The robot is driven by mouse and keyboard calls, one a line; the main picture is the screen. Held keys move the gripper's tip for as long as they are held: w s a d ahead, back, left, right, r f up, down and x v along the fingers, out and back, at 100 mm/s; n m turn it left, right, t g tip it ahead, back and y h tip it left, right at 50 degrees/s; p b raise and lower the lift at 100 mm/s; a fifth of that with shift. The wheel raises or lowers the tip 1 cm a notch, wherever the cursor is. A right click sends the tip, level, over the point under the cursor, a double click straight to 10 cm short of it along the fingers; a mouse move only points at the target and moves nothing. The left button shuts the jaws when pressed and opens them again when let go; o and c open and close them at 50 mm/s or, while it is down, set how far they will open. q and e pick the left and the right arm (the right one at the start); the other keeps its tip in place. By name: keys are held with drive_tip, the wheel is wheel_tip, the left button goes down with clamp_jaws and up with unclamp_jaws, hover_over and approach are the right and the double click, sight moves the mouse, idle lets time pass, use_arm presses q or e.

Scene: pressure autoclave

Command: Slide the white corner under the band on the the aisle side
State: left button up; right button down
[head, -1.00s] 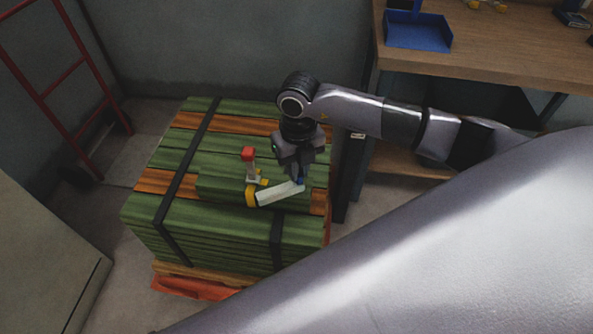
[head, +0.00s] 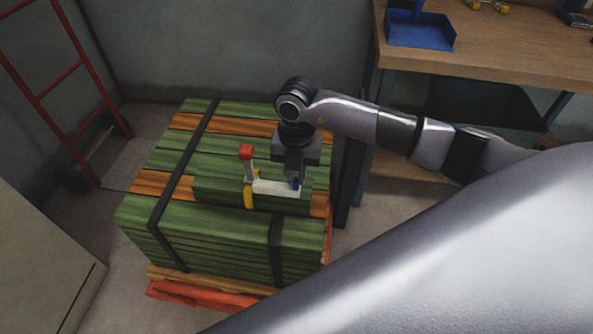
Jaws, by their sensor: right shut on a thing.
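The white corner (head: 275,188) is a pale strip with a yellow part at its left end and a small blue patch near its right end. It is at the top front of a strapped stack of green and orange boards (head: 215,220). My right gripper (head: 295,182) is shut on its right end from above. Whether it touches the boards is unclear. One black band (head: 180,178) crosses the left of the stack. Another black band (head: 276,235) runs down the front face, below the corner; its upper part is hidden. My left gripper is not in view.
A white upright with a red top (head: 246,153) stands by the corner's left end. The stack rests on a pallet with a red-orange base (head: 205,294). A wooden bench (head: 500,60) with a blue tray (head: 420,30) stands right. A red ladder-like frame (head: 65,85) stands left.

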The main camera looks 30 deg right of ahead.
sight(275, 183)
drive_tip(key=shift+f+b, duration=1.35)
drive_tip(key=shift+f, duration=0.35)
drive_tip(key=shift+w+a+b, duration=0.45)
drive_tip(key=shift+w+a, duration=0.35)
drive_tip(key=shift+a, duration=0.15)
drive_tip(key=shift+w+a+b, duration=0.45)
drive_tip(key=shift+w+a, duration=0.3)
drive_tip(key=shift+a, duration=0.2)
drive_tip(key=c, duration=1.1)
unclamp_jaws()
drive_tip(key=shift+r, duration=0.15)
